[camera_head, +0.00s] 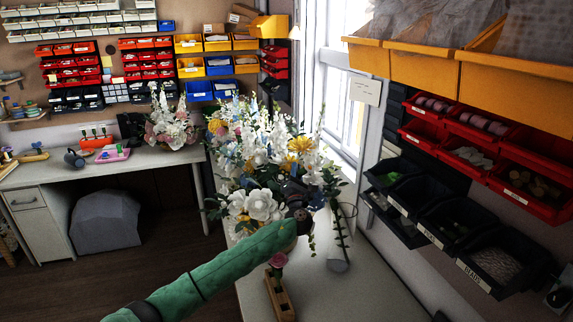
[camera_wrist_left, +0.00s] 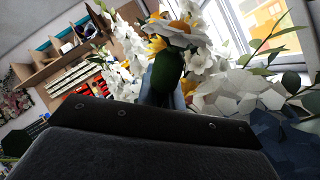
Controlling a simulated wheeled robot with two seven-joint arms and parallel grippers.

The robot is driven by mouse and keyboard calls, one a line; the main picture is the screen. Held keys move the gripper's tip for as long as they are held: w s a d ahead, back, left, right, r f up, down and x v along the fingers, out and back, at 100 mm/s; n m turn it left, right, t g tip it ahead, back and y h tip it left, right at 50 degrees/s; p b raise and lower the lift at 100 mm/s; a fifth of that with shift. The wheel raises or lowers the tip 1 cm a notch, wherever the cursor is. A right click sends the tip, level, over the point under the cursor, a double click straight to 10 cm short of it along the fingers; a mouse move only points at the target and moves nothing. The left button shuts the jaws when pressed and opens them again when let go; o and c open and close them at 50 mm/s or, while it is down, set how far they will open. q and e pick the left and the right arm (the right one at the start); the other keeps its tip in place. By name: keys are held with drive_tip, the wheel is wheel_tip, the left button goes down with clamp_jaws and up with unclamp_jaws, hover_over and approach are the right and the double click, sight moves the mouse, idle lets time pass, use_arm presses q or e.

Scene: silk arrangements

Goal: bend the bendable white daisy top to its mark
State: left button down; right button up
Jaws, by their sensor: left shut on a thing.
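A white daisy top (camera_wrist_left: 180,30) with a yellow-orange centre shows in the wrist view, on a thick green stem part (camera_wrist_left: 167,72). My left gripper (camera_wrist_left: 166,92) is shut on this green part just below the bloom; its fingertips are partly hidden by the dark gripper body. In the head view my left gripper (camera_head: 297,192) is at the right front of a large bouquet (camera_head: 258,145) of white, blue and yellow flowers. I cannot single out the held daisy there. I cannot make out the mark. My right gripper is not in view.
The bouquet stands on a pale table (camera_head: 375,285). A wooden stand (camera_head: 280,298) with a pink rose is in front, and a clear glass vessel (camera_head: 345,225) is at the right. Bins (camera_head: 480,245) line the right wall. The table's front right is clear.

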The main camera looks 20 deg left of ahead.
use_arm(q)
drive_tip(key=shift+a+r+n+g+y+p, duration=0.2)
drive_tip(key=shift+a+n+g+y+p, duration=0.1)
drive_tip(key=shift+n+p, duration=0.3)
idle(0.3)
drive_tip(key=c, duration=0.9)
unclamp_jaws()
drive_tip(key=shift+d, duration=0.1)
drive_tip(key=shift+o, duration=0.2)
